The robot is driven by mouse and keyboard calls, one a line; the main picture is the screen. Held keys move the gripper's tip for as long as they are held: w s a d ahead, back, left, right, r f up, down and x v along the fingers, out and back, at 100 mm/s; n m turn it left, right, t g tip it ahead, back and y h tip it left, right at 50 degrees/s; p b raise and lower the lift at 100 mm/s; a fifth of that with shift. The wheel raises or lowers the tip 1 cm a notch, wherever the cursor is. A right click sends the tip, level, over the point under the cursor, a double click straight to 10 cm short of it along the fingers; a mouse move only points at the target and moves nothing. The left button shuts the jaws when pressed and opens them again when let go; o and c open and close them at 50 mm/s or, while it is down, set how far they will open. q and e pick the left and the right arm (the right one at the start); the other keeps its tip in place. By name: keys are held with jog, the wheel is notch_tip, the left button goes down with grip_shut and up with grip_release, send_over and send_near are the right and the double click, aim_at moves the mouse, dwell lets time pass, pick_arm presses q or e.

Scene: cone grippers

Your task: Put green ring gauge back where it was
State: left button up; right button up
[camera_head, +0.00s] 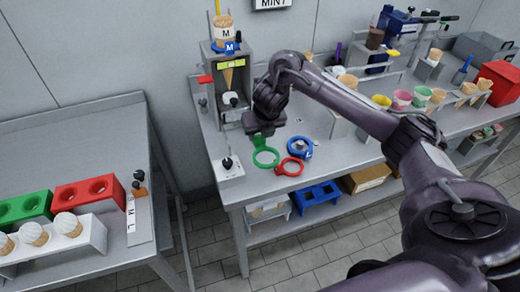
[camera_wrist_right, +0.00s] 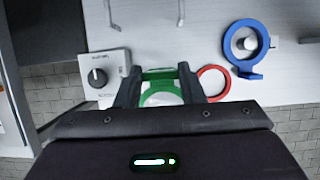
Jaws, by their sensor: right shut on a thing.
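The green ring gauge (camera_head: 266,158) shows at the front left of the right-hand table in the head view, below my right gripper (camera_head: 264,136). My right gripper is shut on its tab, and the open ring extends toward the table's front edge. In the right wrist view the green ring gauge (camera_wrist_right: 161,75) sits between the two fingers. I cannot tell whether the ring touches the tabletop. A red ring gauge (camera_head: 289,167) and a blue ring gauge (camera_head: 299,149) lie to its right. The blue one surrounds a small round peg. My left gripper is not in view.
A control box with a black knob (camera_head: 229,168) stands just left of the green ring. A cone stand (camera_head: 229,75) is behind. Colored cups and cones fill the table's right side. A separate left table (camera_head: 75,130) holds green, red and white cone racks.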

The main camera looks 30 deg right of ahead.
aim_at(260, 145)
notch_tip(260, 145, down, 3)
jog(key=shift+s+f+b, duration=0.1)
jog(key=shift+f+b, duration=0.1)
jog(key=shift+b, duration=0.6)
jog(key=shift+f, duration=0.35)
jog(key=shift+f+b, duration=0.6)
jog(key=shift+f, duration=0.05)
jog(key=o, duration=1)
jog(key=shift+o, duration=0.2)
jog(key=shift+r, duration=0.1)
